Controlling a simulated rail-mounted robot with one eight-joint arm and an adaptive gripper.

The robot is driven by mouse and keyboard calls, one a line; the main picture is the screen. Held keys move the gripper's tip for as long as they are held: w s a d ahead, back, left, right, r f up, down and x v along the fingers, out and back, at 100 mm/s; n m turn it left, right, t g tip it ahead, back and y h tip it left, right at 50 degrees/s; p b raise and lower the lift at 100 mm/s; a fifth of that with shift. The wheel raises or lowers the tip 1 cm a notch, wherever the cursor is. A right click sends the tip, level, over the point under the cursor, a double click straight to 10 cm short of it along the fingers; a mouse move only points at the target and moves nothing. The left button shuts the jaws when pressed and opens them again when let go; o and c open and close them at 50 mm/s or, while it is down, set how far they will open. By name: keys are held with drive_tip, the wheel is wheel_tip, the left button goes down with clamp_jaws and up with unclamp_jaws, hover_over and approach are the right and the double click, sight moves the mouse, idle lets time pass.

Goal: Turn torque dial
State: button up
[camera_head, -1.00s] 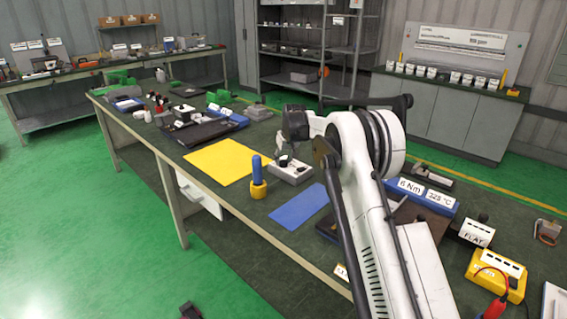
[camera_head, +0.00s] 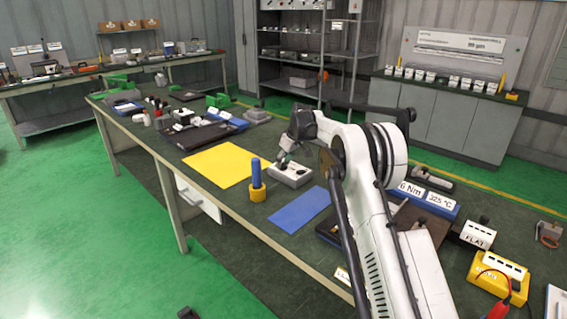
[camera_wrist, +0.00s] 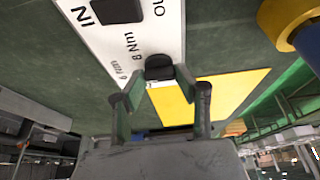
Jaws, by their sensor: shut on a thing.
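The torque unit is a light box (camera_head: 290,175) on the bench, just right of the yellow mat. In the wrist view its white top face (camera_wrist: 160,28) carries "IN", partly cut-off lettering at right, and "6 Nm" and "8 Nm" marks. A black torque dial (camera_wrist: 158,67) sits near the box's edge, beside the "8 Nm" mark. My gripper (camera_wrist: 162,80) has its two fingers on either side of this dial, shut on it. In the head view my gripper (camera_head: 284,158) reaches down to the box, and the dial is too small to make out.
A blue-handled tool in a yellow holder (camera_head: 256,186) stands close left of the box. A yellow mat (camera_head: 215,164) and a blue mat (camera_head: 300,208) lie flat nearby. A blue block (camera_head: 440,203) reads "6 Nm" and "325 °C". A second black knob (camera_wrist: 118,10) is on the box.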

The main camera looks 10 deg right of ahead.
drive_tip(key=o, duration=1.1)
drive_tip(key=shift+o, duration=0.2)
drive_tip(key=shift+r, duration=0.1)
drive_tip(key=v, duration=1.1)
drive_tip(key=shift+r, duration=0.4)
drive_tip(key=shift+d, duration=0.15)
